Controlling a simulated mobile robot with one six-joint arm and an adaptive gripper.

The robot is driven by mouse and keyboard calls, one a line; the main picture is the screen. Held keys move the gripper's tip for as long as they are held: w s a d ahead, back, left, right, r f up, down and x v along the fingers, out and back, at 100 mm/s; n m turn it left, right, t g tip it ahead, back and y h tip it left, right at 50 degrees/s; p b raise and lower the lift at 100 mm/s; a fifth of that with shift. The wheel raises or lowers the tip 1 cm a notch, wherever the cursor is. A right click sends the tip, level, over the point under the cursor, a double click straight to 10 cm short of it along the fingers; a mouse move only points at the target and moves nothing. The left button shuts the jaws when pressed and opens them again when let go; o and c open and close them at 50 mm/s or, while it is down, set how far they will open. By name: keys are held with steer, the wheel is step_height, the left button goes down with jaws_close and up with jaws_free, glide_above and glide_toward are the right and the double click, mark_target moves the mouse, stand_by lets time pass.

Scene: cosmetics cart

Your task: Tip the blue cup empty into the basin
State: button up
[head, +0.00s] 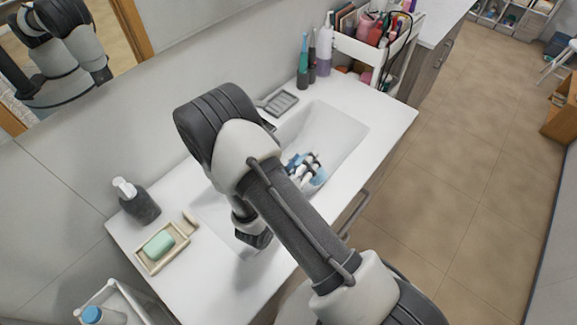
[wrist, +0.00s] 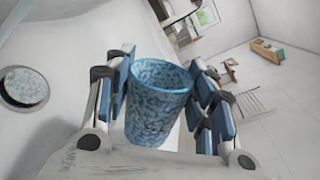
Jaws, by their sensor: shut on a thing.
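The blue cup (wrist: 158,100) is speckled and sits between the two fingers of my gripper (wrist: 165,105) in the wrist view. The pads press on its sides, and its rim faces the top of that picture. I see no contents in it. In the head view part of the cup (head: 319,179) shows beside my gripper (head: 303,167), over the basin. The white basin (head: 340,140) is sunk in the counter, and my arm hides part of it. Its round drain (wrist: 24,87) shows at the left of the wrist view. I cannot tell the cup's exact tilt.
A dark soap dispenser (head: 138,202) and a green soap bar (head: 158,244) in a dish stand left of the basin. A dark soap tray (head: 281,102) and several bottles (head: 324,52) stand behind it. A white cart (head: 372,52) with cosmetics is at the back.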

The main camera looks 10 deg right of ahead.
mark_target(324, 179)
steer(key=shift+s+d+r+m, duration=0.3)
steer(key=shift+r+m, duration=0.25)
steer(key=shift+m, duration=0.35)
steer(key=s+d+r+m, duration=0.1)
steer(key=s+d+r+m+t, duration=0.1)
steer(key=m, duration=0.1)
steer(key=shift+s+d+b, duration=0.1)
steer(key=shift+s+b, duration=0.15)
steer(key=shift+b, duration=0.1)
steer(key=shift+s+d+r+m+b, duration=0.3)
steer(key=shift+s+d+m+b, duration=0.2)
steer(key=shift+m, duration=0.4)
steer(key=shift+s+d+f+m+b, duration=0.25)
steer(key=shift+s+d+m+b, duration=0.2)
steer(key=shift+m+b, duration=0.45)
steer(key=shift+s+r+t, duration=0.1)
steer(key=shift+s+t, duration=0.1)
steer(key=shift+t, duration=0.1)
